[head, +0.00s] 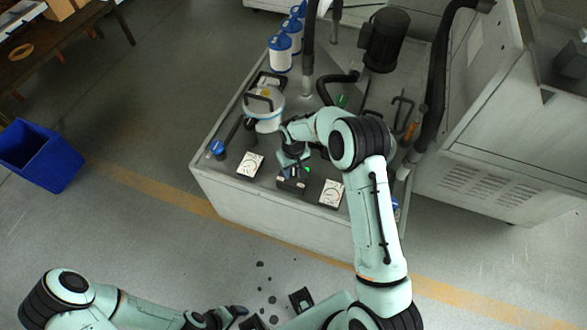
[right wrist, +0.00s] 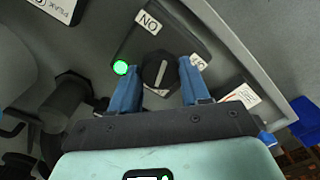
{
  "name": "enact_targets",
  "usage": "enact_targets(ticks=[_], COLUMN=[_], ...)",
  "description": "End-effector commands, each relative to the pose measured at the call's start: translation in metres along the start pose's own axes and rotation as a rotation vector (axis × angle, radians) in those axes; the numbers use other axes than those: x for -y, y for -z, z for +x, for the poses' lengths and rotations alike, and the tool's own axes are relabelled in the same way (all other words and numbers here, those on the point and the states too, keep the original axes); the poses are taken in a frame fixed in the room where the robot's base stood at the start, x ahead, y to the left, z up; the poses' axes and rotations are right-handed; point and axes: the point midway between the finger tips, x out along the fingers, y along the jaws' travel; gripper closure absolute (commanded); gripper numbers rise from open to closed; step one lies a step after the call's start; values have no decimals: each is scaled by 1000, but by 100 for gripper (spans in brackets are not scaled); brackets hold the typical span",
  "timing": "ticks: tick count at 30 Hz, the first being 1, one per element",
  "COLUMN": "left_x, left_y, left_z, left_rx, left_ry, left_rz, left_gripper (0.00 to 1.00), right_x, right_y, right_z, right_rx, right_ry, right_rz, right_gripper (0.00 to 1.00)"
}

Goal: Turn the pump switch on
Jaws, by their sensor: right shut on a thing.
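The pump switch is a dark box (head: 291,184) on the front edge of the grey machine top. In the right wrist view its black knob (right wrist: 158,70) has a white pointer line, with an ON label (right wrist: 149,20) and an OFF label (right wrist: 197,62) around it. A green lamp (right wrist: 121,67) beside the knob is lit; it also shows in the head view (head: 307,170). My right gripper (right wrist: 160,82) is shut on the knob, a blue finger on each side. My left gripper (head: 228,315) is low in the head view, away from the machine; its jaws are unclear.
White gauge plates (head: 250,165) (head: 331,193) flank the switch box. A white-and-blue canister (head: 264,108), a dark motor (head: 385,40) and hoses stand behind. A blue bin (head: 42,155) is on the floor at left. Floor before the machine is mostly open.

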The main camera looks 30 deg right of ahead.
Motion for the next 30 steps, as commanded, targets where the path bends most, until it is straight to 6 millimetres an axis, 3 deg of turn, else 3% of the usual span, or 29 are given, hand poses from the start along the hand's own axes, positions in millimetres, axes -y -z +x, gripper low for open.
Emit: enact_targets(ticks=[9,26,27,29,30], left_x=[1,1,1,1,1], left_y=[-1,-1,-1,-1,-1], left_z=[3,3,3,3,3], left_rx=[1,2,2,2,2], left_ry=[1,1,1,1,1], left_rz=[-1,-1,-1,-1,-1], left_gripper=[12,12,12,12,12], right_x=[0,0,0,0,0], right_y=[1,1,1,0,0], right_z=[0,-1,-1,-1,-1], right_rx=[-2,-2,-2,-1,-1], right_ry=[0,-1,-1,-1,-1], right_rz=[-131,-165,-165,-164,-164], right_gripper=[84,84,47,28,28])
